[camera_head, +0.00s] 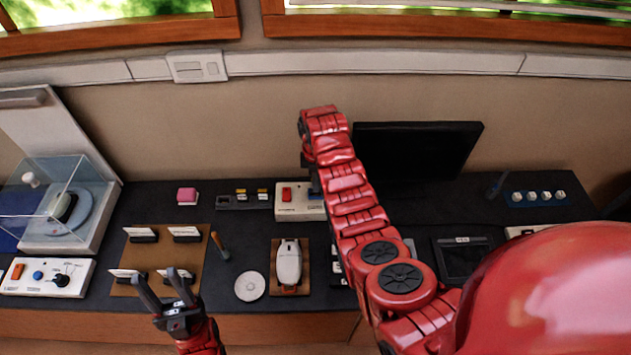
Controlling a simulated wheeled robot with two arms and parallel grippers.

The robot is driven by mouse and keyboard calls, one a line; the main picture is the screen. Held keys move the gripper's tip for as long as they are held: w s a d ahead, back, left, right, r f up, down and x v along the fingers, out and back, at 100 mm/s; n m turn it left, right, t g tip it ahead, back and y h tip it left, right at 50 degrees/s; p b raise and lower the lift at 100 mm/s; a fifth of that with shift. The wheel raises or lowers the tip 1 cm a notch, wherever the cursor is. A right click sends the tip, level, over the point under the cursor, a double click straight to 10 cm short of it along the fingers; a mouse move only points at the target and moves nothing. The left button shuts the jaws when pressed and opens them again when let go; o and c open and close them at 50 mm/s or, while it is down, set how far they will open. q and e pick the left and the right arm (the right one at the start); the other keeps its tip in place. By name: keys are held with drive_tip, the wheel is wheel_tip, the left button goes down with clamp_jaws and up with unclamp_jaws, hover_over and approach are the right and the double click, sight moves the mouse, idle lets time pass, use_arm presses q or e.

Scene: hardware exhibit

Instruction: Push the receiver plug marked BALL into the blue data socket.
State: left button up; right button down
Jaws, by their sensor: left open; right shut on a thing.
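A white box (289,210) with a red switch (287,194) stands at the back middle of the counter. A blue patch on its right, which may be the data socket, is partly covered by my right gripper (314,184). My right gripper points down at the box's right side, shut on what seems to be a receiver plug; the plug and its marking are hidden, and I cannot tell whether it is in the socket. Two yellow-and-dark plugs sit in a dark holder (226,203) left of the box. My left gripper (160,284) is open and empty at the front left.
A brown board (161,259) with several card holders lies at left. A white mouse-like device (289,262) on a wooden base and a white disc (250,287) are at front middle. A dark monitor (430,150) stands behind my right arm. A clear case (45,195) is far left.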

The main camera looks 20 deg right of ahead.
drive_tip(key=shift+f+b, duration=0.75)
drive_tip(key=shift+f, duration=0.2)
idle(0.6)
drive_tip(key=shift+c, duration=1.3)
unclamp_jaws()
drive_tip(key=shift+r, duration=0.1)
drive_tip(key=shift+r, duration=1)
drive_tip(key=shift+r+p, duration=0.45)
drive_tip(key=shift+r, duration=1.95)
